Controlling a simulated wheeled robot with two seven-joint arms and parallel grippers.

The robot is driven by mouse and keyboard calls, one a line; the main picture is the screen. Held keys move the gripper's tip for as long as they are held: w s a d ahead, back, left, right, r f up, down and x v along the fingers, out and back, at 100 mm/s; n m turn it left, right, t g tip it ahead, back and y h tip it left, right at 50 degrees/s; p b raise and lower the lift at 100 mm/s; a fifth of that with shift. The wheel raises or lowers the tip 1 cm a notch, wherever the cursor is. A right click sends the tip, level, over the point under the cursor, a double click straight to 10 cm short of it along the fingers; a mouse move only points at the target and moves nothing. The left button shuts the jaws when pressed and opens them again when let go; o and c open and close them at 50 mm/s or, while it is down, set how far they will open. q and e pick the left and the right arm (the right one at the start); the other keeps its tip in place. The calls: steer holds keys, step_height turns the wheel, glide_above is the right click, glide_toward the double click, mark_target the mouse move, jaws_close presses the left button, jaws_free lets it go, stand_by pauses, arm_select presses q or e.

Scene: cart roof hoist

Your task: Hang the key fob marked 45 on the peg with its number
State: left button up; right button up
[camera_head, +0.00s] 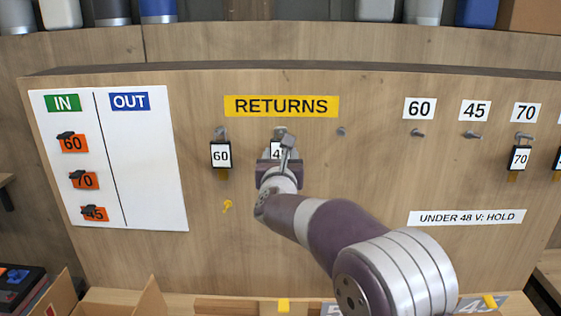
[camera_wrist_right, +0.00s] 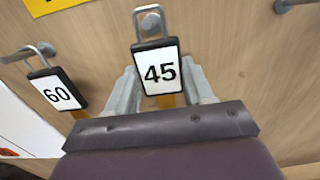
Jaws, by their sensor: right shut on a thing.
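The key fob marked 45 (camera_wrist_right: 159,73) is black-edged with a white face and hangs by its loop from a peg under the RETURNS sign (camera_head: 281,106). In the head view the fob (camera_head: 276,149) is mostly hidden behind my right gripper (camera_head: 277,158). The right wrist view shows the two fingers of my right gripper (camera_wrist_right: 160,92) on either side of the fob, shut on it. The peg under the 45 label (camera_head: 474,111) is an empty peg (camera_head: 471,134) at the right of the board. My left gripper is not in view.
A fob marked 60 (camera_head: 221,154) hangs just left of the held fob. A fob marked 70 (camera_head: 518,157) hangs under the 70 label. The peg under the 60 label (camera_head: 417,133) is empty. An IN/OUT chart (camera_head: 140,160) with orange tags is at left. An UNDER 48 V: HOLD sign (camera_head: 466,217) is low right.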

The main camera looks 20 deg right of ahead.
steer(key=shift+s, duration=0.1)
steer(key=shift+s+a+r+b, duration=0.15)
steer(key=shift+s+b, duration=0.15)
steer(key=shift+s, duration=0.25)
steer(key=shift+s+a+r+b, duration=0.15)
steer(key=shift+s+b, duration=0.1)
steer(key=shift+s, duration=0.3)
steer(key=shift+s+a+r, duration=0.2)
steer(key=shift+s, duration=0.4)
steer(key=shift+s+a+r, duration=0.15)
steer(key=shift+s, duration=0.4)
steer(key=b+v, duration=0.2)
steer(key=v, duration=0.3)
steer(key=shift+d, duration=0.1)
